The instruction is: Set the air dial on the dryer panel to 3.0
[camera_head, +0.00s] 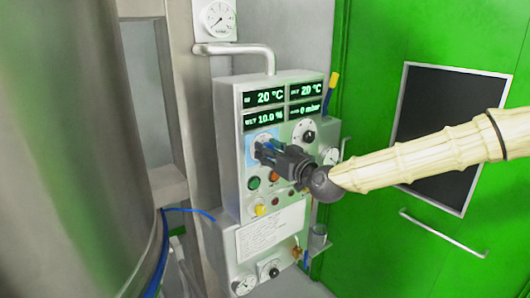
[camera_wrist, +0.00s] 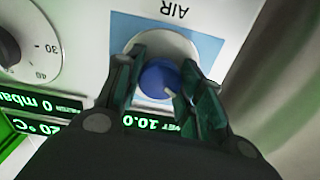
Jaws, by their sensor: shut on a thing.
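The dryer panel (camera_head: 228,143) is a pale grey box on the wall with several green digital displays (camera_head: 271,97). The air dial (camera_wrist: 158,80) is a round blue knob with a pale pointer mark, on a light blue plate labelled AIR, upside down in the wrist view. My gripper (camera_wrist: 163,76) is shut on the air dial, with one dark finger on each side of it. In the head view my gripper (camera_head: 262,150) reaches the panel from the right and covers most of the dial. The dial's scale numbers are hidden or unreadable.
A second dial (camera_head: 306,132) with a black knob sits right of the air dial. Coloured buttons (camera_head: 254,183) and a paper label (camera_head: 270,232) are below. A large steel vessel (camera_head: 70,150) stands left, and a green door (camera_head: 440,40) is at right.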

